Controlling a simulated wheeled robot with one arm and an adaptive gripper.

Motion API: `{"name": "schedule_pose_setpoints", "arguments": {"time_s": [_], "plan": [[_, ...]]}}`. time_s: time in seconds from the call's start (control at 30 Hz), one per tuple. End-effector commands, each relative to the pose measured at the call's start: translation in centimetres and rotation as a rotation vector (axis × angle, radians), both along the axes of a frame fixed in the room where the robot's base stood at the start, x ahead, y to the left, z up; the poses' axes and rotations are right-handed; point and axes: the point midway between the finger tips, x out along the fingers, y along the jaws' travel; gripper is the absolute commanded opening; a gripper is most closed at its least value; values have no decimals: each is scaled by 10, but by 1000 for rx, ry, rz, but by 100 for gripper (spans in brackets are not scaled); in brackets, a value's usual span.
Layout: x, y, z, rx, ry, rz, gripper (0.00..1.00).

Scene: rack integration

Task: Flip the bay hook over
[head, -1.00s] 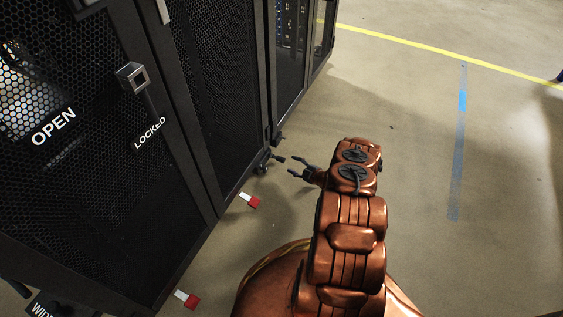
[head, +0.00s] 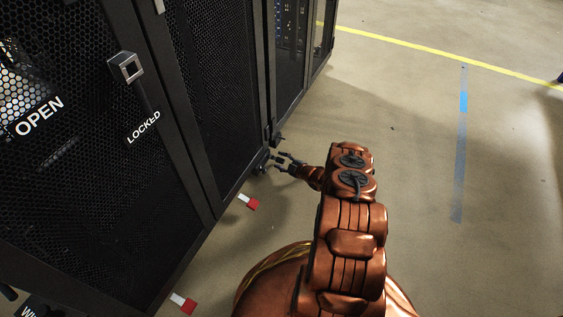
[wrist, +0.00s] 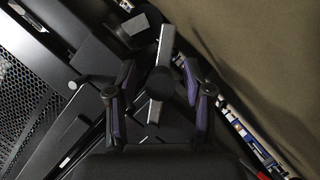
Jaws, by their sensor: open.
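The bay hook (wrist: 163,45) appears to be the grey metal bar with a round dark pivot in the wrist view. It lies between the fingers of my gripper (wrist: 159,74), which are open on either side of it. I cannot tell whether either finger touches it. In the head view my gripper (head: 277,161) is open at the lower corner of the black rack (head: 231,165). There the hook is too small and dark to make out clearly.
The rack's mesh doors fill the left, with a handle (head: 127,68) and "OPEN" and "LOCKED" labels. Red-and-white floor markers (head: 249,202) lie along its base. Open floor (head: 430,130) is to the right, with a yellow line (head: 420,46).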

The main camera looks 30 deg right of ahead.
Motion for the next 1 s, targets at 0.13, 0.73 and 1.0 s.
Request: {"name": "schedule_pose_setpoints", "arguments": {"time_s": [0.13, 0.73, 1.0], "plan": [[0, 0, 0, 0, 0, 0, 39], [0, 0, 0, 0, -1, 1, 0], [1, 2, 0, -4, -3, 3, 0]]}}
